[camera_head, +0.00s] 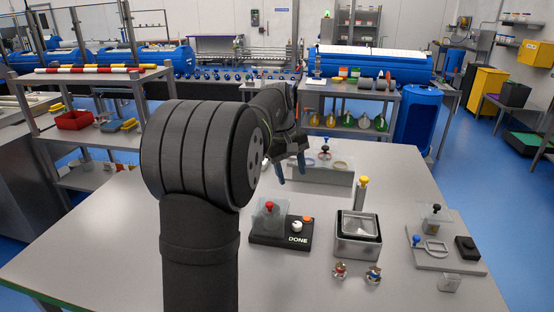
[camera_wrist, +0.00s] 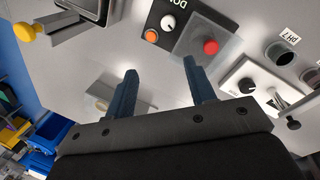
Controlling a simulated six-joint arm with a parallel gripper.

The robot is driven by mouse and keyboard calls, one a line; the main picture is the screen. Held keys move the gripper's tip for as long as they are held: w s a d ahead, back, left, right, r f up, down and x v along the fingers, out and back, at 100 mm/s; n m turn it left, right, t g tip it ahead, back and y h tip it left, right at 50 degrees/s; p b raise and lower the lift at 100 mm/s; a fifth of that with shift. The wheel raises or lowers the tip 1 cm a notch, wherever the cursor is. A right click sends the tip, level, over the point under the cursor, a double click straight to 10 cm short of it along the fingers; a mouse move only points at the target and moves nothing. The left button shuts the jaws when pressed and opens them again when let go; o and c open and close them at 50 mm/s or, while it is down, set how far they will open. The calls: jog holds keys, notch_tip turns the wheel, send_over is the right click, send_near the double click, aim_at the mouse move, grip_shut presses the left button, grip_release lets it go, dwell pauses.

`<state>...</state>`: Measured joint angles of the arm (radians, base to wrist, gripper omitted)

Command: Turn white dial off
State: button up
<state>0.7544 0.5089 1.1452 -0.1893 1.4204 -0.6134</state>
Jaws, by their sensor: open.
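The white dial (camera_head: 297,226) is a small round knob on the black panel marked DONE (camera_head: 270,238). It also shows in the wrist view (camera_wrist: 168,22), with a dark mark on its face. An orange button (camera_head: 307,219) and a red knob (camera_head: 269,206) under a clear cover sit on the same panel. My gripper (camera_head: 291,168) is open and empty above the table, behind the panel and apart from the dial. In the wrist view its two blue fingers (camera_wrist: 160,75) stand spread, with the dial beyond their tips.
A metal tub (camera_head: 358,240) and a yellow-topped post (camera_head: 361,193) stand right of the panel. Two small fittings (camera_head: 356,273) lie in front. A grey plate (camera_head: 446,250) with a blue knob is at far right. A grey block (camera_head: 318,176) stands behind. The table's left front is clear.

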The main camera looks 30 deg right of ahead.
jog(key=f+m, duration=0.1)
jog(key=m, duration=0.1)
jog(key=w+f+m+h, duration=0.1)
jog(key=f+m, duration=0.1)
jog(key=f+m+h, duration=0.1)
jog(key=m, duration=0.2)
jog(key=shift+w+d+f, duration=0.15)
jog(key=shift+w+f, duration=0.1)
jog(key=shift+w, duration=0.05)
jog(key=v, duration=0.8)
jog(key=shift+w+a+r+m, duration=0.15)
jog(key=shift+w+a+m, duration=0.05)
jog(key=shift+a+m, duration=0.1)
jog(key=shift+d, duration=0.1)
